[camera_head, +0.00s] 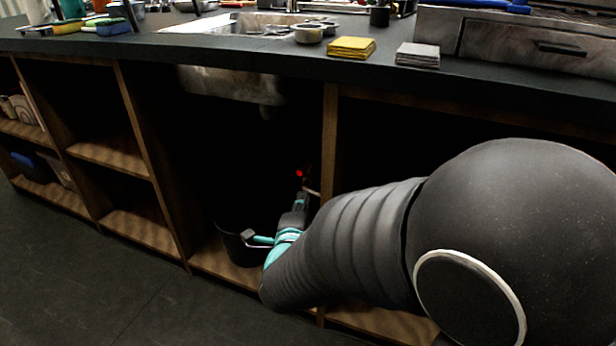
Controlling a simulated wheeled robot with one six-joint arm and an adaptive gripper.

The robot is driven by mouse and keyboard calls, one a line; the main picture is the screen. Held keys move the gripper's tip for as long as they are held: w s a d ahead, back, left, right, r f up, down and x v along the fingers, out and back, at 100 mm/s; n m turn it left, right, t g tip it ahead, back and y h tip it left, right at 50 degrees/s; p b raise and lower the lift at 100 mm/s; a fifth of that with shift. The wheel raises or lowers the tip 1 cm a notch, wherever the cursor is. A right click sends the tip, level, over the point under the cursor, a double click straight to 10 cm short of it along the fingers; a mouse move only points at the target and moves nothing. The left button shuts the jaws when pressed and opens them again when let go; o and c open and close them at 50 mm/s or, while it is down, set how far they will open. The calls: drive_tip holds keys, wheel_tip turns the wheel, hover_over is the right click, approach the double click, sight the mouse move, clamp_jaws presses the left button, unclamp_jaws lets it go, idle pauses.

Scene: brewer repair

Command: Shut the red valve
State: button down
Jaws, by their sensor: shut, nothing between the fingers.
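The red valve (299,173) shows as a small bright red spot in the dark compartment under the sink. Its handle's shape and position are too small and dark to tell. My gripper (302,194) reaches into this compartment, just below the red valve in the picture. It is shut with nothing held. Its fingertips are small and dim, and I cannot tell whether they touch the valve. My dark arm fills the lower right and hides part of the cabinet.
A dark bucket (228,238) stands on the cabinet floor left of my gripper. A wooden upright (329,140) stands close on the right. The sink's underside (225,84) hangs above. The counter holds yellow sponges (351,47) and grey pads (418,55).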

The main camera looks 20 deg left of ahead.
sight(305, 167)
drive_tip(key=shift+w, duration=0.1)
drive_tip(key=p+x, duration=0.1)
drive_tip(key=x, duration=0.8)
drive_tip(key=shift+w, duration=0.4)
drive_tip(key=shift+a+m+h, duration=0.1)
drive_tip(key=shift+m+h, duration=0.2)
